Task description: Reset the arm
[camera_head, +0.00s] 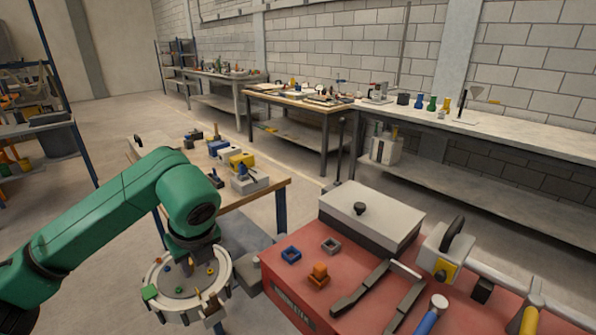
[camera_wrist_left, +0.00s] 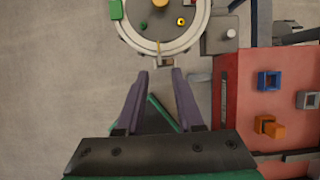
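My left arm (camera_head: 110,215) is green and reaches in from the left in the head view, its wrist bent down over a round, pale-rimmed tray (camera_head: 158,307). In the left wrist view my left gripper (camera_wrist_left: 160,74) has two purple fingers standing apart, with nothing between their tips. The tray's rim (camera_wrist_left: 130,38) lies just ahead of the fingertips, with a small metal latch-like piece (camera_wrist_left: 166,61) close to them. I cannot tell whether the fingers touch it. In the head view the wrist hides the fingers. My right gripper is not in view.
A red-topped bench (camera_head: 290,275) stands right of the tray, holding a blue square ring (camera_head: 291,254), an orange block (camera_head: 319,272), a white lidded box (camera_head: 370,215) and tools. A wooden table (camera_head: 262,188) with small parts stands behind. Open floor (camera_head: 95,235) lies left.

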